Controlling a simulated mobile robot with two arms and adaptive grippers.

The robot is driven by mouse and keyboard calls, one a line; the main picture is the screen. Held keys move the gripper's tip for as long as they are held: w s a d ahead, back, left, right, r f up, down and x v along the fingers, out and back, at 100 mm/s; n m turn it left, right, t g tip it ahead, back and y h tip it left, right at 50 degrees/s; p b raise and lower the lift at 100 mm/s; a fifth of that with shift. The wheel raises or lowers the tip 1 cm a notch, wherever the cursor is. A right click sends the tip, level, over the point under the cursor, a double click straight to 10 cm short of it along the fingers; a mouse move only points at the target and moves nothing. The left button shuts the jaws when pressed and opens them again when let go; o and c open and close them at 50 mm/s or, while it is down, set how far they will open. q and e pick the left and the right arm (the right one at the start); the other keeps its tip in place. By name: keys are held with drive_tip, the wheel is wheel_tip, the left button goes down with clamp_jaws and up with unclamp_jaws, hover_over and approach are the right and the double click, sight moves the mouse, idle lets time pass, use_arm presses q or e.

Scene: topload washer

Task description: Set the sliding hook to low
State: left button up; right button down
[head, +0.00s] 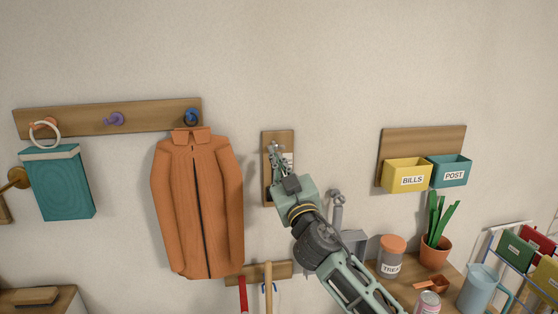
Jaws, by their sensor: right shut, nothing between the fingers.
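A narrow upright wooden board (285,137) is on the wall between the orange coat and the letter boxes. A pale strip shows on its face, partly covered by my gripper. My right gripper (275,152) is in front of the board's upper half. Its fingers are shut and empty. I cannot tell whether they touch the board. The sliding hook itself is not clearly seen; the gripper and wrist cover much of the board. My left gripper is not in view.
An orange coat (220,215) hangs left of the board from a peg rail (65,120). A teal bag (62,185) hangs further left. BILLS (405,176) and POST (450,171) boxes are at the right, above a potted plant (434,250) and a canister (391,258).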

drive_tip(key=shift+f, duration=0.1)
wheel_tip(320, 180, down, 10)
drive_tip(key=b, duration=0.9)
drive_tip(key=shift+r, duration=0.2)
